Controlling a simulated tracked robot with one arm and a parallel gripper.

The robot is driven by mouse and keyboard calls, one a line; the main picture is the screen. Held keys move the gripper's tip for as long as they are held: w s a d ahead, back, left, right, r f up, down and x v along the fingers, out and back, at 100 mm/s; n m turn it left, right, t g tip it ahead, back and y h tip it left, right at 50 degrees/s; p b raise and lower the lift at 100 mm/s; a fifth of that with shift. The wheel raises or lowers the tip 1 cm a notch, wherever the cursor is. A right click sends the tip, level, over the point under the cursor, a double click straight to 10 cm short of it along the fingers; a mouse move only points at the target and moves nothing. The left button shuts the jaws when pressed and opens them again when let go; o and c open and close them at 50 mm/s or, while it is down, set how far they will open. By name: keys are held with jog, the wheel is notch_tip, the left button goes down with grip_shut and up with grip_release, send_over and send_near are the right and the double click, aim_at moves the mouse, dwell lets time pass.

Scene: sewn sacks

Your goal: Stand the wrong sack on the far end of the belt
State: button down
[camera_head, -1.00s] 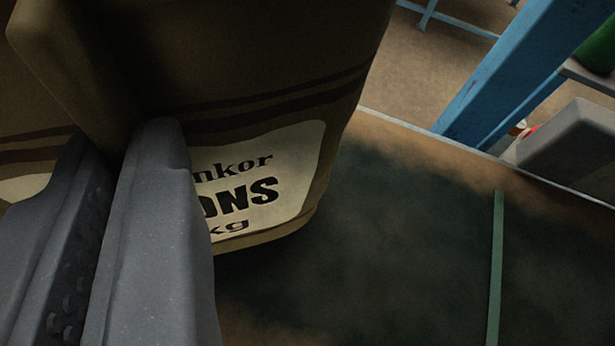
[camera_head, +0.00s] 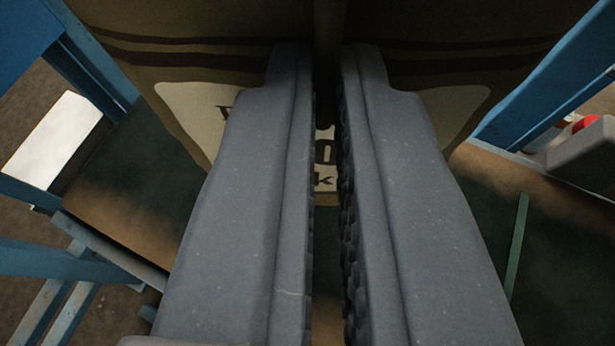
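A brown sack (camera_head: 210,60) with dark stripes and a pale printed label (camera_head: 190,105) fills the upper middle of the view. My gripper (camera_head: 328,60) reaches forward from the bottom, and its two grey fingers hold a narrow upright fold of the sack between their tips. The fingers cover most of the label, so only parts of letters show. The belt (camera_head: 560,235) is a dark, brown-smudged surface with a green line across it at right. More of a similar dark surface (camera_head: 135,190) shows at left. The sack's underside is hidden, so I cannot tell whether it touches the belt.
Blue frame posts stand at left (camera_head: 95,60) and right (camera_head: 550,90). A grey box-like part (camera_head: 588,155) with a red piece (camera_head: 585,123) is beside the belt's right edge. A white panel (camera_head: 52,140) and blue legs (camera_head: 65,310) are at left.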

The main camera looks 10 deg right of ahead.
jog(key=shift+f+b, duration=0.45)
jog(key=shift+f, duration=4.45)
jog(key=c, duration=1.6)
grip_release()
jog(key=b, duration=0.1)
send_near(317, 175)
jog(key=shift+v, duration=2.95)
